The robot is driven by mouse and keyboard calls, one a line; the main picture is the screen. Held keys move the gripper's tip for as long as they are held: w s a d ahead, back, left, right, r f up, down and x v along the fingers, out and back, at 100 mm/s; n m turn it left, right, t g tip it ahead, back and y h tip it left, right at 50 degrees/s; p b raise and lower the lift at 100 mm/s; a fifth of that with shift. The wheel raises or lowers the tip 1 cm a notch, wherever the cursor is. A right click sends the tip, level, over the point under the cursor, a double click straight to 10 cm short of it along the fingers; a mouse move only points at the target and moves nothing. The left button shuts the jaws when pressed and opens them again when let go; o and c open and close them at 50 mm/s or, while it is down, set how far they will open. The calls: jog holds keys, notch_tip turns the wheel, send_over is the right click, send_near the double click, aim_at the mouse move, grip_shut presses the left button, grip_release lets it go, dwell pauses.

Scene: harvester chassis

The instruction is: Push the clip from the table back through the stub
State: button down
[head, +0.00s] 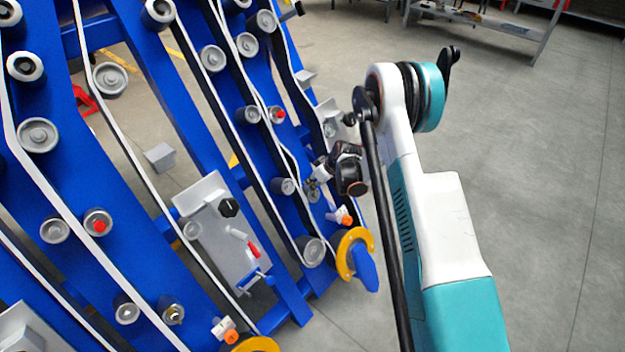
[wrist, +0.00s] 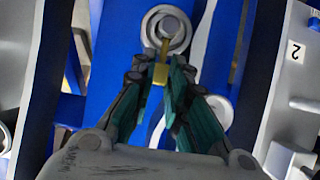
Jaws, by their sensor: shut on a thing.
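My gripper (wrist: 161,72) is shut on a small yellow-gold clip (wrist: 160,74) in the wrist view. The clip's narrow part points up the picture to a round grey stub (wrist: 170,27) on a blue beam. The clip's far end overlaps the lower edge of the stub's end; I cannot tell whether it touches or enters a hole. In the head view, my gripper (head: 318,181) is at the right-hand blue beam among the rollers. The clip is too small to make out there, and my gripper partly hides the stub area.
Several blue beams (head: 185,95) with grey rollers and pale belts fill the left. A grey box with a black knob (head: 229,207) and a yellow ring (head: 354,254) are near my arm. A table (head: 490,22) with small things stands far back. The floor at right is clear.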

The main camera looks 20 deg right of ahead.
jog(key=shift+s+d+f, duration=0.2)
jog(key=shift+s+f, duration=0.05)
jog(key=shift+f, duration=0.3)
jog(key=shift+s+d+f, duration=0.2)
jog(key=shift+s+f, duration=0.05)
jog(key=shift+f, duration=0.25)
jog(key=c, duration=1.5)
grip_release()
jog(key=shift+r, duration=0.15)
jog(key=v, duration=1.1)
jog(key=shift+s+r, duration=0.2)
jog(key=shift+r, duration=0.15)
